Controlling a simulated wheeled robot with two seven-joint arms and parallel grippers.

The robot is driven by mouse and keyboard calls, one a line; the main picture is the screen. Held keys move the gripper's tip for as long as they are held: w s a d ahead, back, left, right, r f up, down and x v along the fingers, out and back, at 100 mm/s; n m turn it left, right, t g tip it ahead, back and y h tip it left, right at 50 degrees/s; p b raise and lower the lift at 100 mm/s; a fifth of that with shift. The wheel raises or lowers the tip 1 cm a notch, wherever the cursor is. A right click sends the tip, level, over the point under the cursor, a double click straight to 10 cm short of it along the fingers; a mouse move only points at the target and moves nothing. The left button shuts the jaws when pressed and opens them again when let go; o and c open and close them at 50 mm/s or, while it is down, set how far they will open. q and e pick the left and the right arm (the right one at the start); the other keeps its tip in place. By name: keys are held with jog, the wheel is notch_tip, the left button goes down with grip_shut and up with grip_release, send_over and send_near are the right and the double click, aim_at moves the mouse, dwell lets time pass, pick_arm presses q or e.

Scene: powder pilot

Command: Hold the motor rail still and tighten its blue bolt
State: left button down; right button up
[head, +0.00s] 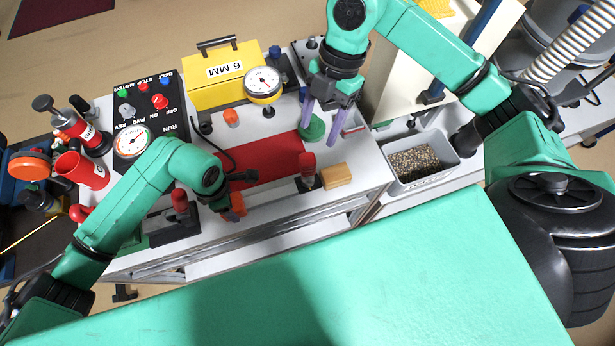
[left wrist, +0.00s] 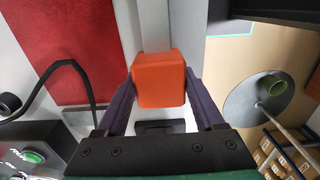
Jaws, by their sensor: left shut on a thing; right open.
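My left gripper (head: 234,207) is at the table's front edge in the head view. In the left wrist view its purple fingers (left wrist: 158,95) are shut on an orange block (left wrist: 158,82), with a grey rail (left wrist: 155,25) running away behind it, seemingly the motor rail. My right gripper (head: 318,131) is open and points down, with a green knob (head: 312,127) at its fingertips; I cannot tell whether they touch it. A blue knob (head: 275,52) stands at the back beside the yellow box; I cannot tell whether it is the blue bolt.
A red belt surface (head: 268,170) crosses the table. Red-topped posts (head: 307,163) and a tan block (head: 336,176) stand along the front. A black switch panel (head: 140,105), dial gauges (head: 262,84) and a yellow box (head: 222,78) stand behind. A grain bin (head: 416,160) is at right.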

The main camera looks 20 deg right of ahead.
aim_at(312, 162)
jog(key=f+m, duration=0.2)
jog(key=f, duration=0.1)
jog(key=s+a+f+m+t, duration=0.1)
jog(key=f+m, duration=0.1)
jog(key=f, duration=0.1)
jog(key=s+a+f+m, duration=0.1)
jog(key=f+m, duration=0.1)
jog(key=f, duration=0.2)
jog(key=shift+s+a+t, duration=0.1)
jog(key=shift+s+t, duration=0.05)
jog(key=shift+t, duration=0.15)
grip_shut()
